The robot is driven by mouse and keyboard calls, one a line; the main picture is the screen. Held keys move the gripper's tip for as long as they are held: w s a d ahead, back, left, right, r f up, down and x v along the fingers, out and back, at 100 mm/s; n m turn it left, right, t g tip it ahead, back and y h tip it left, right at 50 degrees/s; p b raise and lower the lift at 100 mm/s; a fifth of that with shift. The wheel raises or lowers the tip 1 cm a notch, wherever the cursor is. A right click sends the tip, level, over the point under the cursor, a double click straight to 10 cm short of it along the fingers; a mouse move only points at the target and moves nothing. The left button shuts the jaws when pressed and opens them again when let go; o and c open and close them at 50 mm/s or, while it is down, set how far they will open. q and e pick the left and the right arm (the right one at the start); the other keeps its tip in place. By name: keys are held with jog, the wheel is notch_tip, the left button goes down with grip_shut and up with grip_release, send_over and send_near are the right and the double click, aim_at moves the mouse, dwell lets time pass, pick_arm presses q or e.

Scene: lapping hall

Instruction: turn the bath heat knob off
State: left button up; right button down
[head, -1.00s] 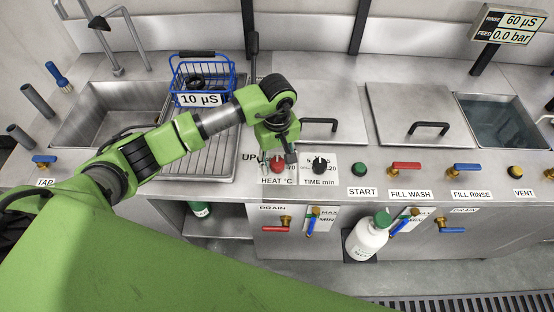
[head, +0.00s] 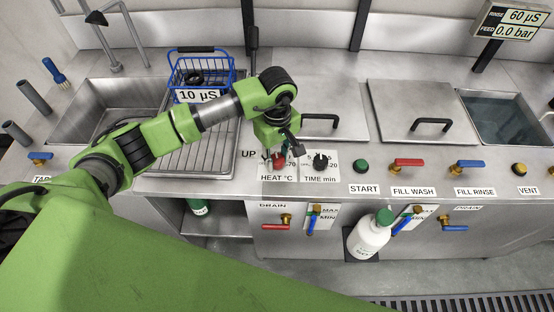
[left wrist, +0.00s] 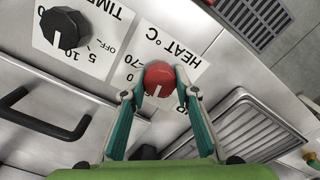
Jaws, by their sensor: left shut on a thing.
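The red bath heat knob (left wrist: 159,77) sits on its white HEAT °C label plate (left wrist: 176,47) on the steel counter. In the head view the knob (head: 279,160) shows just below my left gripper (head: 276,154). In the left wrist view my left gripper (left wrist: 159,84) has one finger on each side of the knob and is shut on it. A white pointer line on the knob points toward the palm side of the picture. Part of the scale is hidden by the fingers. My right gripper is in neither view.
The black TIME knob (head: 320,161) stands close to the right of the heat knob. A green START button (head: 361,166) and valve handles follow further right. Lidded tanks (head: 318,112) lie behind, and a blue basket (head: 201,75) stands behind left.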

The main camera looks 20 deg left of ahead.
pick_arm(q)
jog(key=n+b, duration=0.2)
jog(key=n, duration=0.1)
jog(key=shift+f+n+b, duration=0.2)
jog(key=shift+n+b, duration=0.1)
jog(key=n+b, duration=0.2)
jog(key=n, duration=0.1)
jog(key=shift+n, duration=0.3)
jog(key=n+b, duration=0.2)
jog(key=n, duration=0.1)
jog(key=shift+s+r+n+b, duration=0.15)
jog(key=shift+n+b, duration=0.65)
jog(key=shift+n, duration=0.8)
jog(key=o, duration=1.1)
jog(key=shift+r, duration=0.15)
